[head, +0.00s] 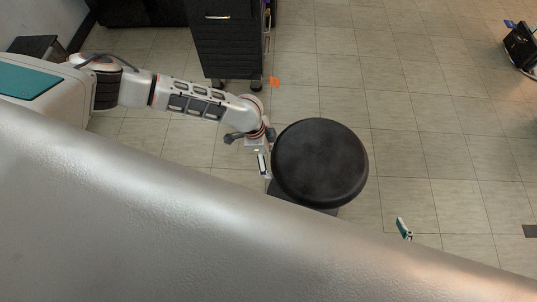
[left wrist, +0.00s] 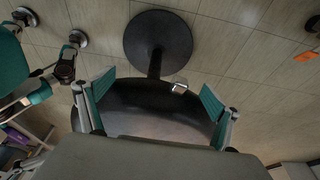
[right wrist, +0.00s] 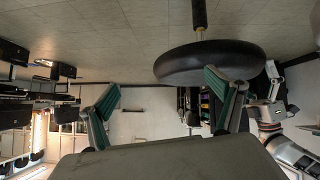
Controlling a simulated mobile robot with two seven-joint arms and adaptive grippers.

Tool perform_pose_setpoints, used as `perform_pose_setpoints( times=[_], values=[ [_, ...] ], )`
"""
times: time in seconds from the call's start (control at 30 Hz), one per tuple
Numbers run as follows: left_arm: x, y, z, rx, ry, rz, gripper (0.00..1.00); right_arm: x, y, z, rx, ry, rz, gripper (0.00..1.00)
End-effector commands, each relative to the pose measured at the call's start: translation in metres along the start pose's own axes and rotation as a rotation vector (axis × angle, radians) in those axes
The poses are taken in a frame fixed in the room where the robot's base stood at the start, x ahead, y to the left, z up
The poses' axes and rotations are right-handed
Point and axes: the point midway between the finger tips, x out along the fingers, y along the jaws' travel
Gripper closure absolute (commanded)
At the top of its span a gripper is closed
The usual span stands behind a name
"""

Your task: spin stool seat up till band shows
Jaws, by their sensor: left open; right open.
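The stool's round black seat (head: 320,163) is in the middle of the head view. In the left wrist view, upside down, the seat (left wrist: 155,108) lies between the spread fingers of my left gripper (left wrist: 158,95); I cannot tell if they touch it. My left gripper (head: 264,165) is open at the seat's left edge. In the right wrist view, the seat (right wrist: 215,62) is seen edge-on, with a short yellowish stretch (right wrist: 200,34) between it and the dark column (right wrist: 199,14). My right gripper (right wrist: 162,88) is open and empty, apart from the seat; one fingertip (head: 403,228) shows in the head view.
The stool's round dark base (left wrist: 158,42) stands on the tiled floor. A black drawer cabinet (head: 227,45) is behind my left arm. An orange item (head: 274,82) lies by it. My own body hides the foreground.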

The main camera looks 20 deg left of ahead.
Motion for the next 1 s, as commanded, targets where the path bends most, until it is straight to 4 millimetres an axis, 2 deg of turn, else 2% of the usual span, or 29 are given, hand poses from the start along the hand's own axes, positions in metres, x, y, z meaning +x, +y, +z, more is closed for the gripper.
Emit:
perform_pose_setpoints(
  times=[0.27,1.0],
  values=[
    [-0.005,0.0,-0.003,0.004,0.003,-0.001,0.08,-0.001,0.002,-0.005,-0.001,0.006,0.002,0.08],
    [-0.057,-0.001,-0.013,0.004,-0.003,-0.003,0.08,-0.017,0.02,-0.067,-0.013,0.077,0.027,0.08]
  ],
)
